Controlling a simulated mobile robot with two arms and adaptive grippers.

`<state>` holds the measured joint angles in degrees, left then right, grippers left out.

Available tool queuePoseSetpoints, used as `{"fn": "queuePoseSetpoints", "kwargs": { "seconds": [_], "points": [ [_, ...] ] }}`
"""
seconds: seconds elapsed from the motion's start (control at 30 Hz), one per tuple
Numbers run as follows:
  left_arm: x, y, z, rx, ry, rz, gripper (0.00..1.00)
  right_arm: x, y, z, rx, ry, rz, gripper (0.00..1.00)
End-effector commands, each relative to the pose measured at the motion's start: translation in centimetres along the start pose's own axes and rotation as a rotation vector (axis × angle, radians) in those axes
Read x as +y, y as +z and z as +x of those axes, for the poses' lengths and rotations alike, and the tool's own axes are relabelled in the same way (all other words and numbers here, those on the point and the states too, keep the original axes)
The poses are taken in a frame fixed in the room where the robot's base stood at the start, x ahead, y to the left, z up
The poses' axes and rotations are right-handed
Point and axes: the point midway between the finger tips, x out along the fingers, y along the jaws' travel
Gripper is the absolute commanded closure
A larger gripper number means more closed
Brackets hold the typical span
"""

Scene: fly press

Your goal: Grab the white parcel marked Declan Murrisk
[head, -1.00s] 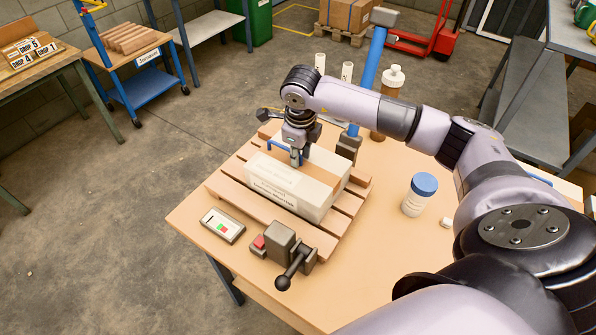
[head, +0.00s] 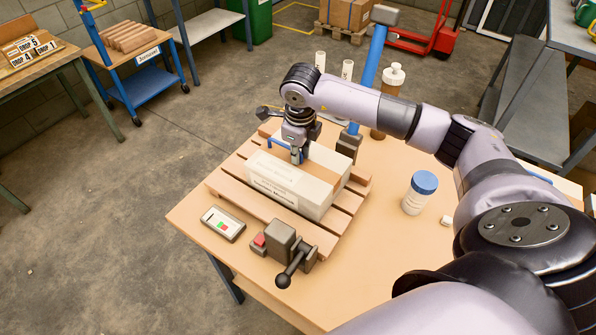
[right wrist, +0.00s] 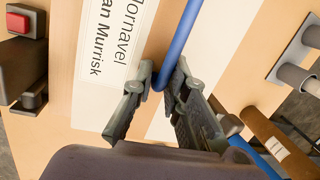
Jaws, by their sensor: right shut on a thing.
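The white parcel (head: 318,189) is a box with printed labels and a blue carry handle (head: 277,144) on top. It is at the slatted wooden pallet (head: 228,196) on the table; I cannot tell whether it touches the slats. In the right wrist view its label (right wrist: 112,40) reads "an Murrisk" under "ornavel". My right gripper (head: 297,158) is above the parcel's top, pointing down. In the right wrist view its fingers (right wrist: 160,88) are closed around the blue handle (right wrist: 178,42). The fingers hide part of the handle. My left gripper is not in view.
A lever clamp (head: 284,246) and a button box (head: 222,224) stand at the table's front edge. A blue-lidded jar (head: 419,192) stands right of the pallet. A blue post (head: 370,75) and a brown bottle (head: 389,100) stand behind. Bare table (head: 370,260) lies to the front right.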

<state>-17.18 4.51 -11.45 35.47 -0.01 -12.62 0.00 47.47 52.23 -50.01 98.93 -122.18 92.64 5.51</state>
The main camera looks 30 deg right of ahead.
Motion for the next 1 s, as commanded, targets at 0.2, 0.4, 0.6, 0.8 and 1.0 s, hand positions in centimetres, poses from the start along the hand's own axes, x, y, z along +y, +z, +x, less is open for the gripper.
{"fn": "queuePoseSetpoints", "kwargs": {
  "seconds": [0.2,0.4,0.6,0.8,1.0],
  "points": [
    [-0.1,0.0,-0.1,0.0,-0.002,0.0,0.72,-0.5,0.1,-0.4,-0.007,-0.012,-0.001,1.0],
    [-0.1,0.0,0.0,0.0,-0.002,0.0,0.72,-0.6,0.2,-0.6,-0.008,-0.014,-0.001,1.0],
    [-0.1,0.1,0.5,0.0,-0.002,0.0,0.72,-0.8,0.4,-1.9,-0.011,-0.016,-0.001,1.0],
    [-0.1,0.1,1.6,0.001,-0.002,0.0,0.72,-1.3,0.7,-5.2,-0.013,-0.018,0.0,1.0],
    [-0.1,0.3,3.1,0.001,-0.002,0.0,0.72,-1.8,1.2,-10.3,-0.015,-0.014,0.0,1.0]
  ]
}}
